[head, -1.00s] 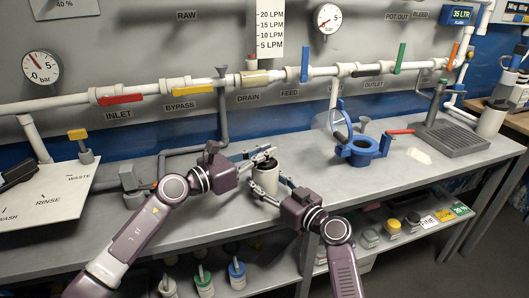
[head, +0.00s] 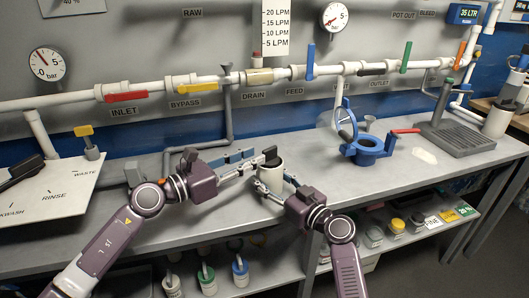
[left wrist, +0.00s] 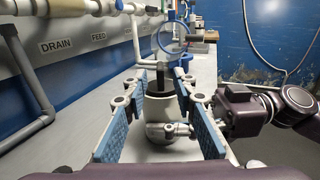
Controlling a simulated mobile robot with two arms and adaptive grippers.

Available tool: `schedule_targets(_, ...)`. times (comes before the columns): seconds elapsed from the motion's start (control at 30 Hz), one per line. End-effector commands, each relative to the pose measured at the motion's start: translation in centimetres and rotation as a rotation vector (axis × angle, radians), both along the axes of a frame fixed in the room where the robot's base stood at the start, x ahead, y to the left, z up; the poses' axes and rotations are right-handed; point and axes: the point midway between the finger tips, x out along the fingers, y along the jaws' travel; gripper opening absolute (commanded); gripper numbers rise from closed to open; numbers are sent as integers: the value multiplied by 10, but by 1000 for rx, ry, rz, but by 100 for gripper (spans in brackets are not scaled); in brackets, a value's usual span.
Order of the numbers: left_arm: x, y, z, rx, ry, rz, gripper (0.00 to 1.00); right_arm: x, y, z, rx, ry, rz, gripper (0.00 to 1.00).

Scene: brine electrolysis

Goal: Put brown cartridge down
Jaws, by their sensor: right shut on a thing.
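A white cylindrical canister (head: 271,176) stands on the grey bench in the head view. A dark piece, seemingly the brown cartridge (head: 270,155), sticks up from its top; it also shows dark in the left wrist view (left wrist: 160,84). How deep it sits inside is hidden. My left gripper (head: 249,163) is just left of the canister, with its blue-padded fingers spread wide apart in the left wrist view (left wrist: 160,98). My right gripper (head: 264,188) is shut on the canister's near side, low down.
A blue ring-shaped holder (head: 366,154) stands to the right on the bench. A grey drain grate (head: 458,139) lies farther right. A white labelled board (head: 50,190) is at the left. Pipes with coloured valves run along the wall behind. Bench between holder and canister is clear.

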Motion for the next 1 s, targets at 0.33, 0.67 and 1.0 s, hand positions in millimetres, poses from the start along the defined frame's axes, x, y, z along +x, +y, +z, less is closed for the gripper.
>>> schedule_targets(0.33,-33,40,0,1,1,0,25,0,1,1,1,-1,1,25)
schedule_targets(0.67,-36,44,1,0,-1,0,25,0,1,1,1,-2,1,25)
schedule_targets(1.0,-35,43,1,0,-1,0,25,0,1,1,1,-1,1,70)
